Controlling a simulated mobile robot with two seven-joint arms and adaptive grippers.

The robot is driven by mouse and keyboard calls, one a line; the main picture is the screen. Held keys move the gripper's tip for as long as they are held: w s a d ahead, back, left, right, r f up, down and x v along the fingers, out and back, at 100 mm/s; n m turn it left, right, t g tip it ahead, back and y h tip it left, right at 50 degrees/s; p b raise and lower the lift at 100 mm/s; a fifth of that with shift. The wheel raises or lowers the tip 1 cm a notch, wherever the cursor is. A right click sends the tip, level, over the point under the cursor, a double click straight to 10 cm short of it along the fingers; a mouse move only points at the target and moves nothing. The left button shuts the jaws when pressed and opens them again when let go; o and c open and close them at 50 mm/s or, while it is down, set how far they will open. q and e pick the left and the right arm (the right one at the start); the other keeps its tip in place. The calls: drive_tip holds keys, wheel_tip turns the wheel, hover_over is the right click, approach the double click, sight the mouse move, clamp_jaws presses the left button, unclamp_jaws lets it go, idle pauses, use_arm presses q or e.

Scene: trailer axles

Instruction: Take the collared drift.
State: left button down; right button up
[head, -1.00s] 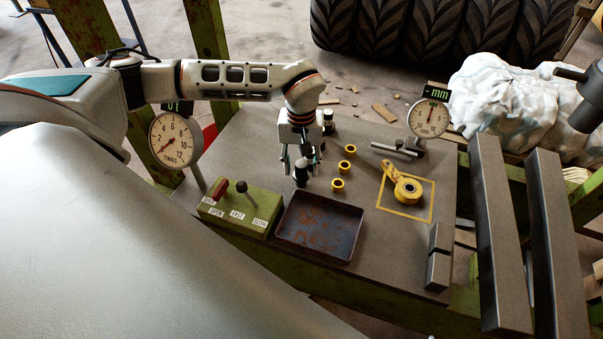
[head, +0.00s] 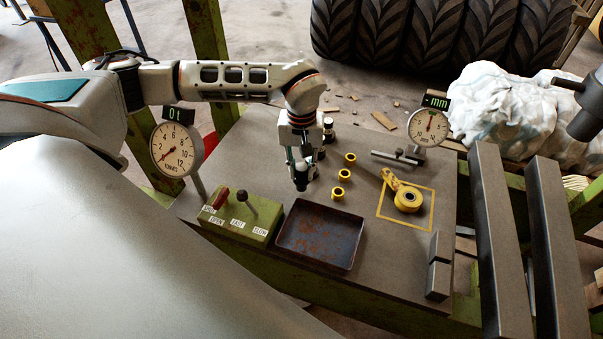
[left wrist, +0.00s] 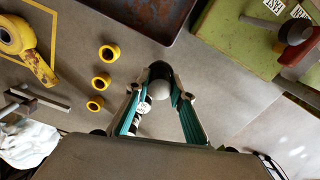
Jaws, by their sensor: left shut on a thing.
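My left gripper (head: 301,178) points down over the grey bench, just behind the rusty tray. In the left wrist view its green-padded fingers (left wrist: 161,98) are closed around a dark drift (left wrist: 160,74) with a rounded grey end. The fingers hide much of this drift, and I cannot tell whether it has a collar. Another dark-and-white piece (left wrist: 143,107) shows between the fingers, behind the held one. In the head view, dark pieces with pale tops (head: 328,127) stand on the bench behind the gripper, partly hidden. My right gripper is not in view.
The rusty tray (head: 320,236) is in front, beside the green lever box (head: 243,218). Several yellow rings (head: 343,175) stand to the right. Two dial gauges (head: 178,150) (head: 429,126) rise at the bench's back and left.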

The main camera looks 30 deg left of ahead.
use_arm(q)
wheel_tip(320, 180, up, 18)
drive_tip(key=p, duration=0.1)
idle(0.4)
